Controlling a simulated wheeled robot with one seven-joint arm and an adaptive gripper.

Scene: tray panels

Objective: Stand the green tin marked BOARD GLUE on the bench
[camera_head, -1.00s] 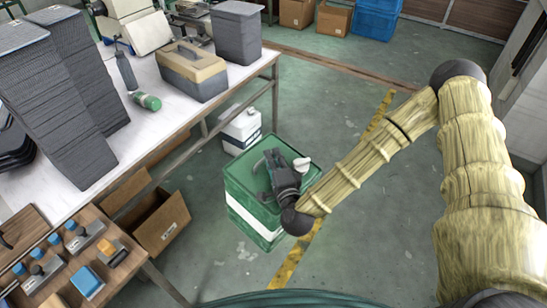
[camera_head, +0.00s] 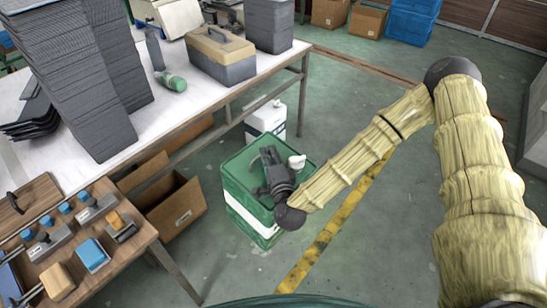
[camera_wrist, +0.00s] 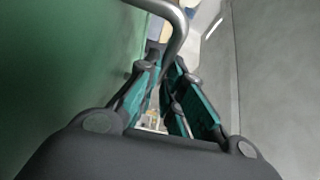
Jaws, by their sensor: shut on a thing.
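A large green tin (camera_head: 236,172) with a white band and a white cap (camera_head: 297,161) hangs upright at my gripper (camera_head: 268,158), beyond the bench's right edge. No lettering can be read on it. In the wrist view, my gripper (camera_wrist: 163,65) is shut on the tin's grey metal handle (camera_wrist: 178,32), and the tin's green side (camera_wrist: 60,70) fills the left. The bench (camera_head: 172,110) has a white top and stands left of the tin. The tin's underside and the gap below it cannot be judged.
Tall stacks of dark panels (camera_head: 85,80) stand on the bench. A green bottle (camera_head: 172,81) lies near a beige-and-grey toolbox (camera_head: 221,58). Bare top shows in front of the bottle. A white canister (camera_head: 266,119) and open carton (camera_head: 175,205) stand on the floor. A wooden tool table (camera_head: 90,235) is front left.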

